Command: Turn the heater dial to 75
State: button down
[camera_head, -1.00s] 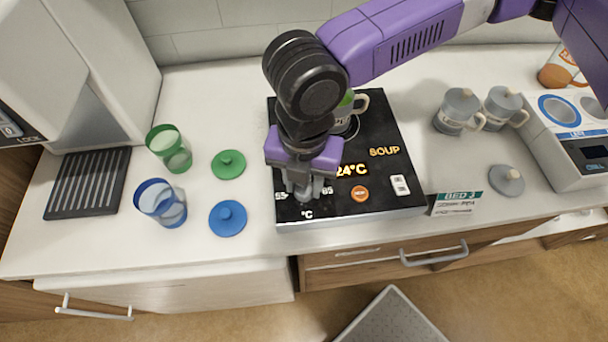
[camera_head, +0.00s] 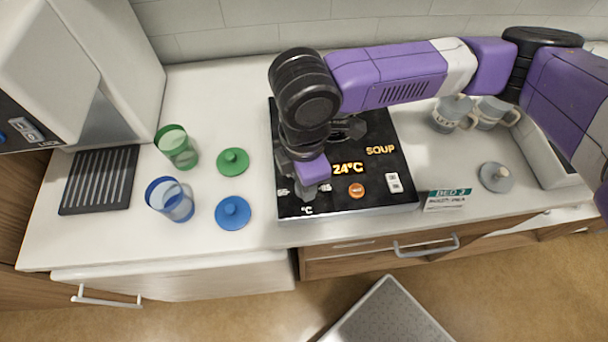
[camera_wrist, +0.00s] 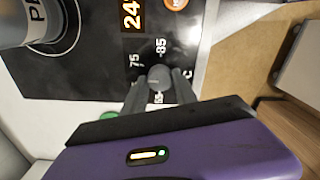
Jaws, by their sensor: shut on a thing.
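The black heater panel (camera_head: 362,203) lies on the white counter, with an orange 24°C readout (camera_head: 348,168), the word SOUP and an orange button (camera_head: 356,190). Which mark the dial points to I cannot tell. In the head view my gripper (camera_head: 309,188) hides the dial. A mug (camera_wrist: 28,22) stands on the heater's ring in the wrist view.
Green and blue cups (camera_head: 171,199) and green and blue lids (camera_head: 233,212) lie left of the heater. Grey mugs (camera_head: 452,113), a grey lid (camera_head: 495,177) and a BED 3 card (camera_head: 447,199) are to the right. The counter's front edge is close.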

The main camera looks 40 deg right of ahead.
jog(key=m+p, duration=0.2)
jog(key=m, duration=0.3)
jog(key=shift+m, duration=0.3)
dwell(0.5)
jog(key=c, duration=1)
grip_release()
jog(key=shift+o, duration=0.2)
jog(key=shift+r, duration=3.9)
